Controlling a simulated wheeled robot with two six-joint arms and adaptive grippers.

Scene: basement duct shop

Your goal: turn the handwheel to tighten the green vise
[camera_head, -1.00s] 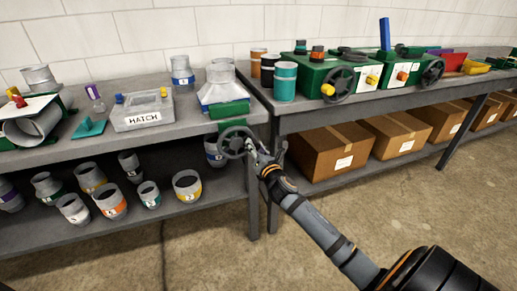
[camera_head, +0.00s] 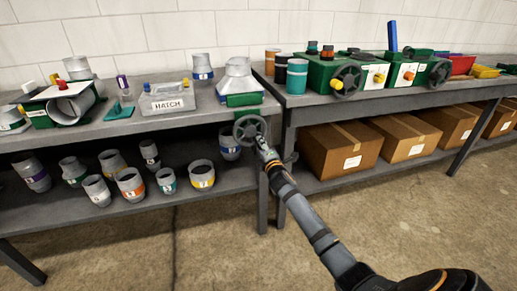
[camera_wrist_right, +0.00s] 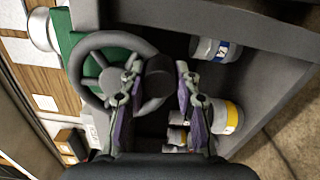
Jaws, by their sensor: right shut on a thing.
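The green vise (camera_head: 243,100) sits at the right front corner of the left bench, with a flared grey duct fitting (camera_head: 238,72) on it. Its grey handwheel (camera_head: 239,136) hangs at the bench's front edge. My right gripper (camera_head: 265,149) is at the lower right of the wheel. In the right wrist view the handwheel (camera_wrist_right: 76,72) is at the left, with green behind it. There the right gripper (camera_wrist_right: 158,82) has its fingers on both sides of a dark handle knob (camera_wrist_right: 159,66) at the wheel's rim. My left gripper is not in view.
Several grey fittings with coloured bands, such as a yellow-banded one (camera_head: 202,176), stand on the lower shelf. A HATCH box (camera_head: 166,101) is left of the vise. The right bench (camera_head: 300,101) carries green machines; cardboard boxes (camera_head: 339,149) sit below it. Floor in front is open.

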